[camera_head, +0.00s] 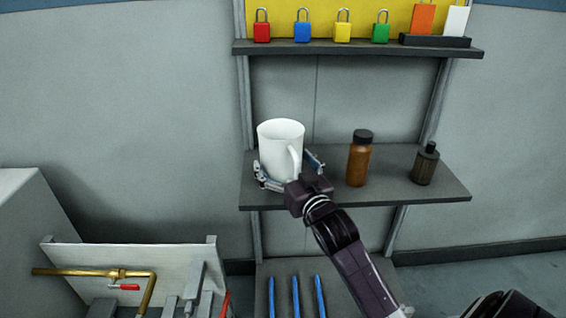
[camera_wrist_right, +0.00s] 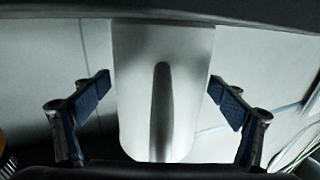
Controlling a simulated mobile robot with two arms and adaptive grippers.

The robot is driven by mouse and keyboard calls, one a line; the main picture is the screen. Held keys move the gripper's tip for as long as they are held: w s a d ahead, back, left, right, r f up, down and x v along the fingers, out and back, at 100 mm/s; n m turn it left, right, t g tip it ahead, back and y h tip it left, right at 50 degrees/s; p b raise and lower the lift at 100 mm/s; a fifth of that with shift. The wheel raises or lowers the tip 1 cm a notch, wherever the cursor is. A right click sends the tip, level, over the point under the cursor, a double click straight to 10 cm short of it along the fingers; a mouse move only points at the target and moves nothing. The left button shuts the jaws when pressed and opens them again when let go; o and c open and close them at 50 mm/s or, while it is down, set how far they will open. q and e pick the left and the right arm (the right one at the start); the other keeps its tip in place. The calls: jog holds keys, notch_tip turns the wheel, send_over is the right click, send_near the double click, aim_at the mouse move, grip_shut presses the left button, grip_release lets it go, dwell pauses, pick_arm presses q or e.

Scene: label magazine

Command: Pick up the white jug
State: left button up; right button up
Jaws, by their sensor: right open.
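The white jug (camera_head: 279,143) stands upright on the middle shelf, at its left end, with its handle facing me. My right gripper (camera_head: 291,170) is at the lower part of the jug, its fingers open on either side. In the right wrist view the jug (camera_wrist_right: 192,90) fills the middle, with its handle running down its front. The two finger pads of my right gripper (camera_wrist_right: 163,98) are spread to its left and right; the left pad shows a small gap from the jug, and the right pad is close to its edge. My left gripper is not in view.
A brown bottle (camera_head: 359,160) and a dark bottle (camera_head: 426,165) stand to the right on the same shelf (camera_head: 400,193). The upper shelf (camera_head: 330,48) holds several coloured padlocks. A panel with a brass pipe (camera_head: 90,272) is at lower left; blue rods (camera_head: 295,296) are below.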

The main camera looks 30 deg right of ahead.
jog(key=c, duration=1.8)
jog(key=shift+r, duration=0.15)
jog(key=shift+c, duration=0.6)
jog(key=shift+r, duration=0.2)
